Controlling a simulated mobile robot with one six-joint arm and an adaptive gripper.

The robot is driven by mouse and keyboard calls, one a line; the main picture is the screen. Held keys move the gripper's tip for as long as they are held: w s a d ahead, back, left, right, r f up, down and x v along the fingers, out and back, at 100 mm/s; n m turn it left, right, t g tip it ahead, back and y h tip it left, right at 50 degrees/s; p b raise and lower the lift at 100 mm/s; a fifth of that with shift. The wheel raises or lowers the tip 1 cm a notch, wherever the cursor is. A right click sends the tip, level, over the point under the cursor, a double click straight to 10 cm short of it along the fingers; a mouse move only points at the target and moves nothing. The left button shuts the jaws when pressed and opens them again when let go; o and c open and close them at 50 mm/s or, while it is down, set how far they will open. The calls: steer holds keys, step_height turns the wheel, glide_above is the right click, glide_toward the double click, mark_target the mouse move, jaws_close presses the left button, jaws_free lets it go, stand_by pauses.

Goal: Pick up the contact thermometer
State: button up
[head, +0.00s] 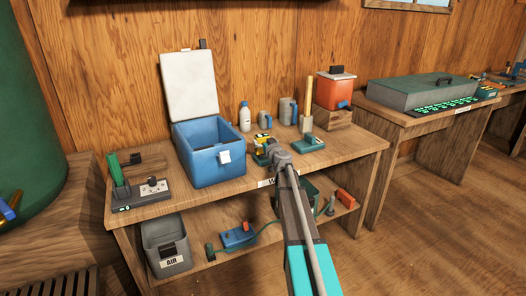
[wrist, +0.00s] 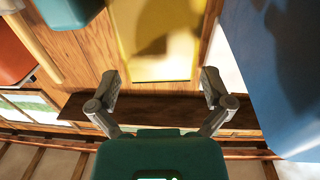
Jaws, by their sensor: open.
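A small yellow and dark item (head: 263,140) stands on the bench just right of the blue cooler; it may be the contact thermometer, but its details are too small to tell. My gripper (head: 272,149) is right at it in the head view and partly hides it. In the wrist view, a yellow surface (wrist: 150,40) with a shadow on it lies just beyond the fingertips. My gripper (wrist: 160,84) is open there, with nothing seen between its fingertips. A dark green body (wrist: 160,155) fills the bottom centre; I cannot tell what it belongs to.
The open blue cooler (head: 212,160) stands close on the left. A green-based item (head: 308,144) with an upright wooden handle (head: 308,95) is close on the right. A white bottle (head: 244,117) and grey mugs stand behind.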

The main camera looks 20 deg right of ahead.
mark_target(262, 135)
steer(key=shift+w, duration=1.3)
steer(key=c, duration=1)
steer(key=shift+r, duration=0.2)
step_height(262, 135, up, 2)
steer(key=p, duration=0.2)
steer(key=shift+r+p, duration=0.1)
steer(key=shift+p, duration=0.2)
steer(key=s+r+p, duration=0.3)
steer(key=s, duration=0.1)
steer(key=s+r+p, duration=0.4)
steer(key=s, duration=0.1)
steer(key=s+r+p, duration=0.3)
steer(key=s, duration=0.2)
steer(key=shift+r, duration=0.2)
